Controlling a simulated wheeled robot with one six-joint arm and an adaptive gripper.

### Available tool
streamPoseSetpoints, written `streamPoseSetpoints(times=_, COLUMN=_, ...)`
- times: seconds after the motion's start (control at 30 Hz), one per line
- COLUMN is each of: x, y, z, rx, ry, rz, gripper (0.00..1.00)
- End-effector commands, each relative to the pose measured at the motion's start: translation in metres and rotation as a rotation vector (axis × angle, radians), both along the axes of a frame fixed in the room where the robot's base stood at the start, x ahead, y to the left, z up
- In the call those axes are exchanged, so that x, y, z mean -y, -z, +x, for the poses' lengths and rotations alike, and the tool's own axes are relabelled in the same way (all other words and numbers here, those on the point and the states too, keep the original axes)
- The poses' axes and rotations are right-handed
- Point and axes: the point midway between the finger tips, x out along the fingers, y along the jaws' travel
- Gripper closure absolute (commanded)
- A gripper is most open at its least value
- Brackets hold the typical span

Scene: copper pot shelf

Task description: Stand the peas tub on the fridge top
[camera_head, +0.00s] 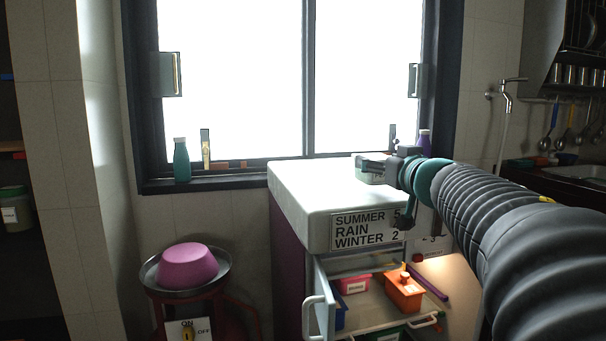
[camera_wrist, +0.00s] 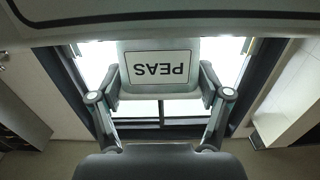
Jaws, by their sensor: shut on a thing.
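The peas tub (camera_wrist: 160,69) is pale with a white PEAS label, which reads upside down in the wrist view. My gripper (camera_wrist: 160,92) is shut on it, one finger on each side. In the head view, my gripper (camera_head: 374,166) is over the rear right part of the white fridge top (camera_head: 309,190). The tub (camera_head: 368,178) is partly hidden there by my gripper. It looks upright and at or just above the surface; I cannot tell whether it touches.
The fridge door (camera_head: 324,300) is open, with an orange tub (camera_head: 403,292) and a pink-red tub (camera_head: 353,285) inside. A teal bottle (camera_head: 182,162) and a purple bottle (camera_head: 424,142) stand by the window. A pink bowl (camera_head: 188,266) sits left. The fridge top's front left is clear.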

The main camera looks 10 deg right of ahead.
Motion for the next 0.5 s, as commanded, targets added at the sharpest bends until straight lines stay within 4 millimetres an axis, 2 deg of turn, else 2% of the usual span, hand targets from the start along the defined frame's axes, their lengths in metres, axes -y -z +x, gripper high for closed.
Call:
streamPoseSetpoints(times=0.03, x=0.0001, y=0.0115, z=-0.0002, rx=0.0, ry=0.0, rz=0.001, gripper=0.69)
streamPoseSetpoints(times=0.1, x=0.0002, y=0.0155, z=-0.0004, rx=0.001, ry=0.0, rz=0.0, gripper=0.69)
streamPoseSetpoints(times=0.5, x=0.0005, y=0.0177, z=-0.0004, rx=0.001, ry=0.0, rz=0.0, gripper=0.69)
